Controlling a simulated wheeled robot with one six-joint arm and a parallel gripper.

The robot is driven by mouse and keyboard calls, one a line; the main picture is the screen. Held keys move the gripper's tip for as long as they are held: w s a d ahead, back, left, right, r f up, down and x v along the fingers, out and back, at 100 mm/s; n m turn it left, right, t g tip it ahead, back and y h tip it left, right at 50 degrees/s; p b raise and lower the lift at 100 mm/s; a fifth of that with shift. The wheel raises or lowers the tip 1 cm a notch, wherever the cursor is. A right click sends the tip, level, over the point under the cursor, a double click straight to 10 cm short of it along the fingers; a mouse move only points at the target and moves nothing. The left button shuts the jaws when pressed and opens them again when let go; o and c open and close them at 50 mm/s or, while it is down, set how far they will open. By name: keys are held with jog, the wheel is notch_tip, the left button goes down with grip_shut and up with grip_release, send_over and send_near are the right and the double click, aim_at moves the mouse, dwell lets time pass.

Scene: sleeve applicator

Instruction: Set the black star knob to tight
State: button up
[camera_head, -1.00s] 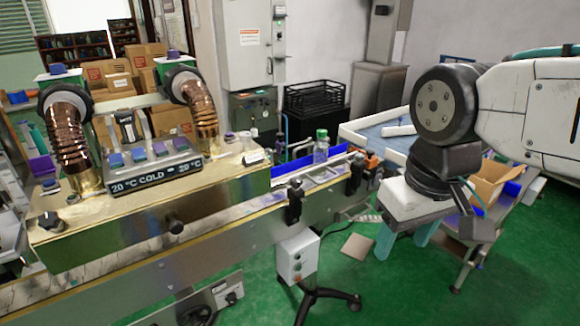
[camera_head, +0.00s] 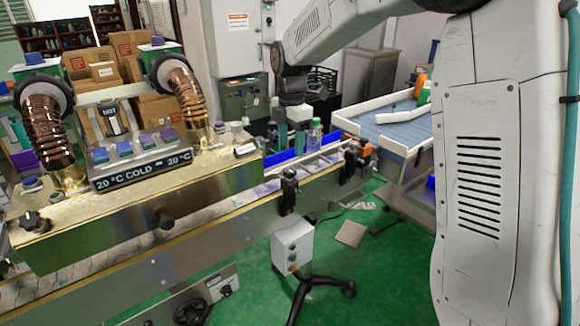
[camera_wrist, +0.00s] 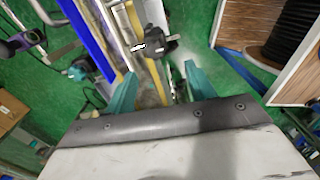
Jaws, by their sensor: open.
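My gripper (camera_head: 290,142) is open and empty, its teal fingers pointing down beside the far side of the conveyor, near a green-capped bottle (camera_head: 315,133). In the wrist view the open fingers (camera_wrist: 160,72) frame part of the conveyor edge. A dark lobed knob-like part (camera_wrist: 163,46) shows just beyond the fingertips, apart from them; it may be the black star knob, but no tight mark is readable. In the head view, black fittings stand on the conveyor's near side, one at the front (camera_head: 288,192) and one farther back (camera_head: 350,160). Which is the star knob I cannot tell.
The gold-topped machine (camera_head: 140,208) with copper hoses (camera_head: 46,130) and a temperature display fills the left. A grey control box (camera_head: 293,246) stands on a wheeled base below the conveyor. A blue-topped table (camera_head: 400,130) is behind right. Green floor is open in front.

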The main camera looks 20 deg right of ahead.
aim_at(290, 171)
jog(key=shift+w+f, duration=0.4)
jog(key=shift+w+f+n, duration=0.1)
jog(key=shift+f+n, duration=0.2)
jog(key=shift+f, duration=0.1)
notch_tip(290, 171, down, 7)
jog(key=c, duration=1)
